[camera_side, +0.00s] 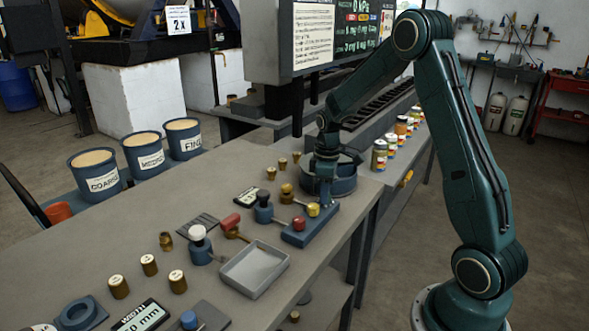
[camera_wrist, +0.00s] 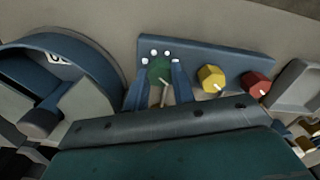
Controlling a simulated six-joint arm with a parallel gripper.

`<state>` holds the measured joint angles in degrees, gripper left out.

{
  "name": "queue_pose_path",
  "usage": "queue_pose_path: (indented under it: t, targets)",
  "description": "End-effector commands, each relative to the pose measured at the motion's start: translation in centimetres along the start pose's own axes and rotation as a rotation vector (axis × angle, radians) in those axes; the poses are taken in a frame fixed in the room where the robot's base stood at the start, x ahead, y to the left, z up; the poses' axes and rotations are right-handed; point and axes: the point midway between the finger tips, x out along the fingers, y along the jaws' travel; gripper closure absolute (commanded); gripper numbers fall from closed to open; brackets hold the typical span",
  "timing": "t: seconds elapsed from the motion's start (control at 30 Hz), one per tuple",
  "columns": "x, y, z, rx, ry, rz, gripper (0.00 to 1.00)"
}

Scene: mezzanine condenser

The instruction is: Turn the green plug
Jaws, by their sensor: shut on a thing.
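The green plug (camera_wrist: 159,70) sits on a blue block (camera_wrist: 225,62) in the wrist view, at the left of a row with a yellow plug (camera_wrist: 211,77) and a red plug (camera_wrist: 256,84). My gripper (camera_wrist: 160,82) has a blue finger on each side of the green plug and is shut on it. A pale pointer shows below the green plug, between the fingers. White dots lie in an arc around its far side. In the side view my gripper hides the green plug; the yellow plug (camera_side: 313,209) and red plug (camera_side: 299,223) show on the block (camera_side: 311,226).
A round dark blue container (camera_side: 343,178) stands just behind my gripper, and its wall (camera_wrist: 95,58) is close at left in the wrist view. A grey tray (camera_side: 254,270) and several small brass weights and knobs stand nearer on the bench. Several coloured cans line the back right edge.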

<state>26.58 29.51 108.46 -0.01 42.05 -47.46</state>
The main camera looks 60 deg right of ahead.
Motion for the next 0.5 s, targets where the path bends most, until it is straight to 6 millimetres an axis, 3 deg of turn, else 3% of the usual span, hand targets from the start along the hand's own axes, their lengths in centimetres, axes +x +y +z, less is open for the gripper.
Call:
queue_pose_path:
  t: [0.5]
  targets:
    - [-0.07,0.08,-0.03,0.453,0.001,0.001,0.98]
